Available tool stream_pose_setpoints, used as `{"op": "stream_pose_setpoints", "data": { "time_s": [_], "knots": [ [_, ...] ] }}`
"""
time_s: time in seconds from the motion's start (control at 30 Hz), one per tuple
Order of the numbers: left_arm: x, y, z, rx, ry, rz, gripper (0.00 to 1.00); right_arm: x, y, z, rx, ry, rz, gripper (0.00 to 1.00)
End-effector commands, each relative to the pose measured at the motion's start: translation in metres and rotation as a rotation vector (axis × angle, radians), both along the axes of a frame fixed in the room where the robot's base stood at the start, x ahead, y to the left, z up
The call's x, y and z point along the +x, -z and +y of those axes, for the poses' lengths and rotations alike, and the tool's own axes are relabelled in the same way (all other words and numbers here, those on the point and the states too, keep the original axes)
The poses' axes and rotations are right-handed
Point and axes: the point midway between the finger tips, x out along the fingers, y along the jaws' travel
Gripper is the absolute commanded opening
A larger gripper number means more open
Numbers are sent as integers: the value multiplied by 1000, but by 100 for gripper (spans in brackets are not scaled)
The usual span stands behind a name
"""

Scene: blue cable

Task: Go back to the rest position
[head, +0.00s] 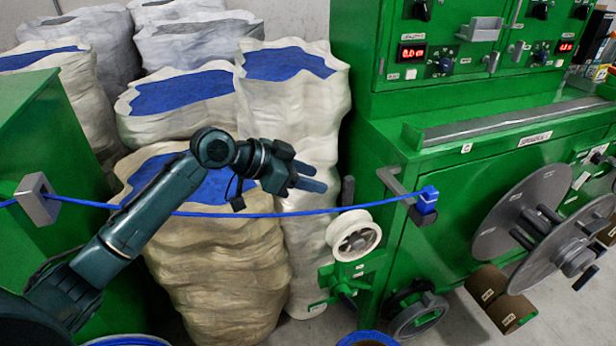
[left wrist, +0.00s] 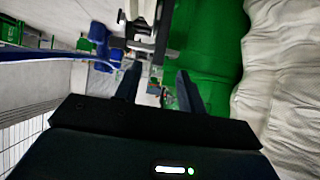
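A blue cable (head: 300,213) runs from a grey guide (head: 37,199) on the green machine at the left to a blue block (head: 427,200) at a grey bracket on the large green machine. My left gripper (head: 318,178) is above the cable and apart from it, in front of the sacks. In the left wrist view its two fingers (left wrist: 158,85) stand apart with nothing between them. The cable also shows in the left wrist view (left wrist: 45,53), to the left of the fingers. My right gripper is in neither view.
Large white sacks (head: 315,110) with blue contents stand behind my left arm. The large green machine (head: 480,130) carries dials, red displays and grey reels (head: 520,215). A white pulley (head: 353,236) sits below the cable. Blue coils lie at the bottom edge.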

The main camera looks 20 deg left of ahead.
Motion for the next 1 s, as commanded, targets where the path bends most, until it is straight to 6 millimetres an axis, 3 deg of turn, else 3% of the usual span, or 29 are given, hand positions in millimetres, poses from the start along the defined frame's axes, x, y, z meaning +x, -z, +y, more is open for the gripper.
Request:
{"op": "stream_pose_setpoints", "data": {
  "time_s": [0.33, 0.43, 0.67, 0.8, 1.0],
  "knots": [
    [-2, 0, 1, -1, 0, 2, 40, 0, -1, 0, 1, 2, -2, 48],
    [-4, 10, -2, -7, -16, 10, 40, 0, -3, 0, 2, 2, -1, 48],
    [-37, 83, -20, -45, -166, 50, 40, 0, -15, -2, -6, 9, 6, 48],
    [-74, 128, -26, -68, -293, 63, 40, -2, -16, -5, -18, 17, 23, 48],
    [-143, 172, -26, -74, -467, 69, 40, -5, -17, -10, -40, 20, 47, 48]
  ]
}}
